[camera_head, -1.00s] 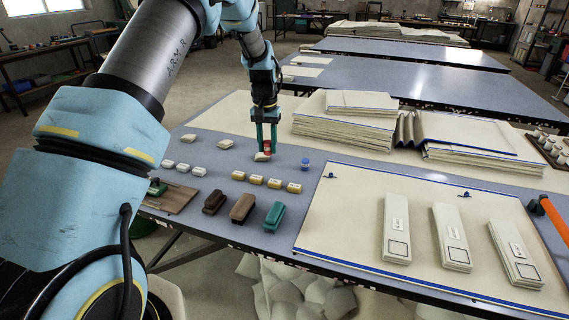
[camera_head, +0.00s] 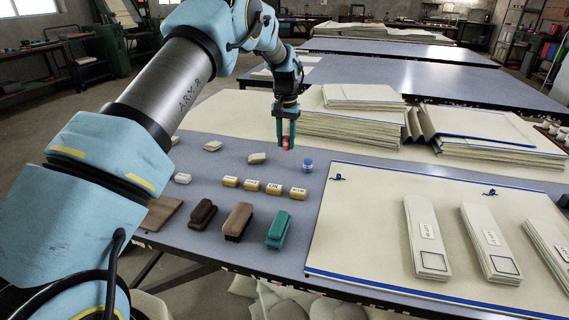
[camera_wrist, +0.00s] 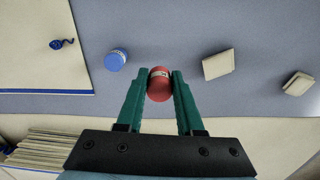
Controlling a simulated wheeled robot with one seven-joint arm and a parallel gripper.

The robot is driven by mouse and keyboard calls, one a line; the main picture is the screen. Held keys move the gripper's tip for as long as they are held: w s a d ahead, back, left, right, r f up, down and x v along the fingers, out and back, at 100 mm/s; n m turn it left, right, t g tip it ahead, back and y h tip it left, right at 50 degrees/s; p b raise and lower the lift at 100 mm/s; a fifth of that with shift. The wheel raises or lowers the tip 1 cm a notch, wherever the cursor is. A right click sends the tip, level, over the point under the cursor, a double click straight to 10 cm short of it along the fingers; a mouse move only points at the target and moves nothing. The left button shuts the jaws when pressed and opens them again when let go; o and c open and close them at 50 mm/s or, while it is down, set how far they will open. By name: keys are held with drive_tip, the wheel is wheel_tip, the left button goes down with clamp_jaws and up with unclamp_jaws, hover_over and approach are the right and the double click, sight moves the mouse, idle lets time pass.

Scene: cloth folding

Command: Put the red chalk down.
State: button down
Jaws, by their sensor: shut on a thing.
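The red chalk (camera_head: 286,142) is a short red cylinder with a pale label band. My gripper (camera_head: 286,147) points down and is shut on it. In the wrist view the red chalk (camera_wrist: 159,88) sits between the two green fingertips (camera_wrist: 160,80), with a finger on each side. It appears to be above the grey-blue table (camera_head: 330,146), but the gap below is hard to judge. It is between a pale block (camera_head: 257,158) and a blue cylinder (camera_head: 308,166), which also shows in the wrist view (camera_wrist: 115,60).
Yellow labelled blocks (camera_head: 250,184) stand in a row nearer me. Brown and green brushes (camera_head: 278,229) lie at the front. A cream cloth panel (camera_head: 370,220) with labelled strips lies to the right. Folded cloth stacks (camera_head: 350,125) stand behind. Bare table shows around the blue cylinder.

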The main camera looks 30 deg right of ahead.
sight(286, 168)
drive_tip(key=shift+f+p, duration=0.6)
drive_tip(key=shift+f, duration=2.9)
drive_tip(key=shift+f, duration=0.15)
drive_tip(key=c, duration=0.5)
unclamp_jaws()
drive_tip(key=shift+c, duration=0.2)
